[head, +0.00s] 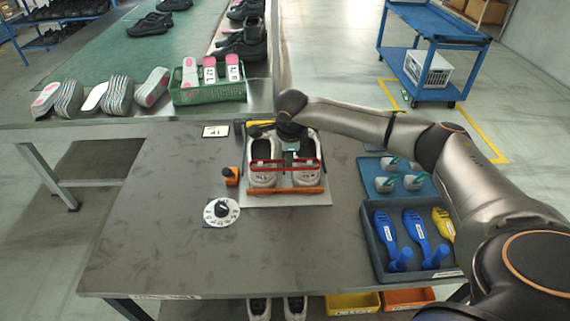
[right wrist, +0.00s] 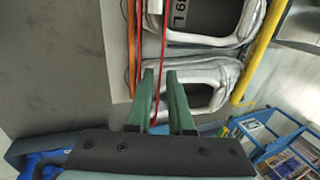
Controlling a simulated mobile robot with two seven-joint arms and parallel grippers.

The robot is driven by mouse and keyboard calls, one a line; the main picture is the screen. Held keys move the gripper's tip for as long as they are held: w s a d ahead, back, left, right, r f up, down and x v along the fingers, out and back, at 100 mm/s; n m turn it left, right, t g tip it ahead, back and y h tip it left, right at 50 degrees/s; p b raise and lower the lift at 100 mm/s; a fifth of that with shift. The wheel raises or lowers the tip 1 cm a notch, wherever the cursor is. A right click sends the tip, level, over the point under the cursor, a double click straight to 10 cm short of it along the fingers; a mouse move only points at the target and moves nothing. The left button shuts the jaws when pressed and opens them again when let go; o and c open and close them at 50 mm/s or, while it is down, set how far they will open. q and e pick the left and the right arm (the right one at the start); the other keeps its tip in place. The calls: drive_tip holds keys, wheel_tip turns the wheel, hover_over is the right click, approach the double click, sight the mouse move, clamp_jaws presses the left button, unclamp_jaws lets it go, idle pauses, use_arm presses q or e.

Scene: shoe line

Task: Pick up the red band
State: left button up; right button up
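The red band (head: 284,162) lies stretched across a pair of grey-white shoes, the left shoe (head: 261,178) and the right shoe (head: 310,172), on a light board (head: 253,201) on the table. The band also shows in the right wrist view (right wrist: 164,50), running between my green fingers. My right gripper (head: 291,151) is over the shoes, close behind the band. In the right wrist view my right gripper (right wrist: 160,76) is open, with a gap around the band. Whether the fingers touch it I cannot tell. My left gripper is not in view.
An orange bar (head: 285,191) lies in front of the shoes. A dial (head: 221,212) and an orange-topped item (head: 231,177) stand to the left. A tray (head: 378,252) with blue and yellow tools is at right. The table's left side is clear.

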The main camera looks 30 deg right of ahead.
clamp_jaws()
drive_tip(key=shift+r, duration=0.1)
idle(0.6)
